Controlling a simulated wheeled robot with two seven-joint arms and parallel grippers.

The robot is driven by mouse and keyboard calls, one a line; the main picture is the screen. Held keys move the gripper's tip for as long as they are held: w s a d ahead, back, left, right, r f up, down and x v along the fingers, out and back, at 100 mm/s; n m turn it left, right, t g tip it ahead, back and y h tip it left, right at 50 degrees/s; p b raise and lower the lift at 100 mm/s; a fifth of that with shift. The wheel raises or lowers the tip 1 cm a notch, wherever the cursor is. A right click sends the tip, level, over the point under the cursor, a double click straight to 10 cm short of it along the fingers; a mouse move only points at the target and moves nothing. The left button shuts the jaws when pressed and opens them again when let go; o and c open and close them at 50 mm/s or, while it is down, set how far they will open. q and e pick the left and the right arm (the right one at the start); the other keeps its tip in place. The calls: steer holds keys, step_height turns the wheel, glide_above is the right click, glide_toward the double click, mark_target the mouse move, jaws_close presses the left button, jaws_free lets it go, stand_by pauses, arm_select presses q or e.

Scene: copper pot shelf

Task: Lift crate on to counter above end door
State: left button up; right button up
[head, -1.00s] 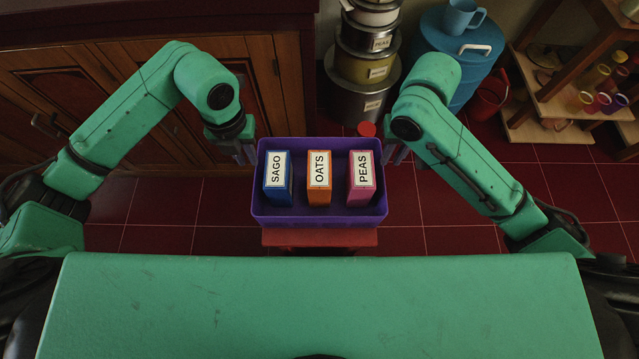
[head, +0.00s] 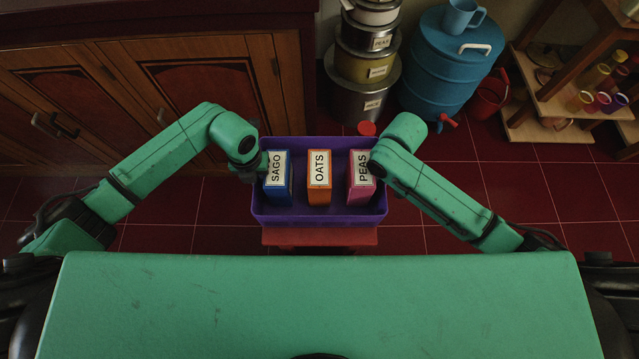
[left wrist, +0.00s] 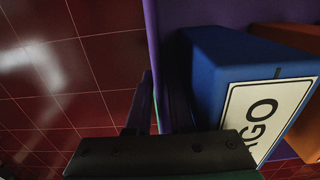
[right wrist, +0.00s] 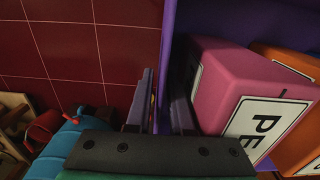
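A purple crate (head: 320,217) stands on a red stool (head: 320,236). It holds a blue SAGO box (head: 277,192), an orange OATS box (head: 319,196) and a pink PEAS box (head: 363,195), all upright. In the left wrist view my left gripper (left wrist: 157,95) has one finger on each side of the crate's left wall, with gaps showing. In the right wrist view my right gripper (right wrist: 162,95) straddles the opposite wall the same way. My arms hide both fingertips in the head view. The counter's edge (head: 150,16) runs above wooden cabinet doors, including the end door (head: 190,75).
Stacked metal tins (head: 366,65) and a blue drum (head: 450,65) with a tap stand behind the crate to the right. A wooden shelf (head: 560,100) with jars and a red bucket (head: 488,97) are at far right. Red floor tiles are clear around the stool.

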arm_select(q)
jaws_close()
arm_select(e)
jaws_close()
stand_by(0.9)
